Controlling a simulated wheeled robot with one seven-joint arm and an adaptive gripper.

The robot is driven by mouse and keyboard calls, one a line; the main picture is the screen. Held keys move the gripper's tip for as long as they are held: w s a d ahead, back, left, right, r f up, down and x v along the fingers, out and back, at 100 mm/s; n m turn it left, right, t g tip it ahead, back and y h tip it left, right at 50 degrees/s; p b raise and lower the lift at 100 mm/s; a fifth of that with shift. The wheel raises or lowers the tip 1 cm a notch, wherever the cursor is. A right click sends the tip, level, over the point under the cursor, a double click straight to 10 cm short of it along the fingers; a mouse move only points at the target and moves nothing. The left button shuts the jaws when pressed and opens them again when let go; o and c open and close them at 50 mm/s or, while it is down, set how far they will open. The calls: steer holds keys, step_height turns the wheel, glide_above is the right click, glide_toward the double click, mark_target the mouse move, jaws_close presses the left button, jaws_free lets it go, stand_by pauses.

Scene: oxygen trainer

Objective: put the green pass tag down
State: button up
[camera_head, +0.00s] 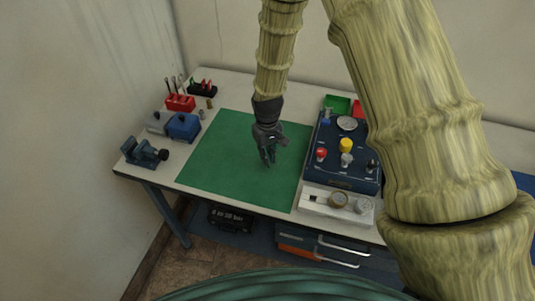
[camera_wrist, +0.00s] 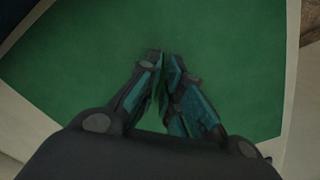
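My gripper (camera_head: 267,158) is over the middle of the green mat (camera_head: 215,160), pointing down. In the wrist view its fingers (camera_wrist: 164,62) are nearly together, with a narrow gap between the tips. A thin green sliver (camera_wrist: 161,88) shows in that gap, seen edge-on; it looks like the green pass tag held between the fingers. Its face is hidden, and its green is close to that of the mat behind it. The height of the fingertips above the mat is hard to tell.
A dark blue trainer panel (camera_head: 335,178) with knobs and a gauge stands right of the mat. A white block with a dial (camera_head: 338,200) is in front of it. A vise (camera_head: 143,153), blue boxes (camera_head: 184,127) and a red holder (camera_head: 180,103) stand left. The mat is clear.

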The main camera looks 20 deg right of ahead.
steer(key=shift+o, duration=1.1)
steer(key=shift+s+r, duration=0.15)
steer(key=shift+r, duration=0.05)
steer(key=shift+r, duration=0.1)
step_height(320, 180, up, 12)
steer(key=b, duration=0.4)
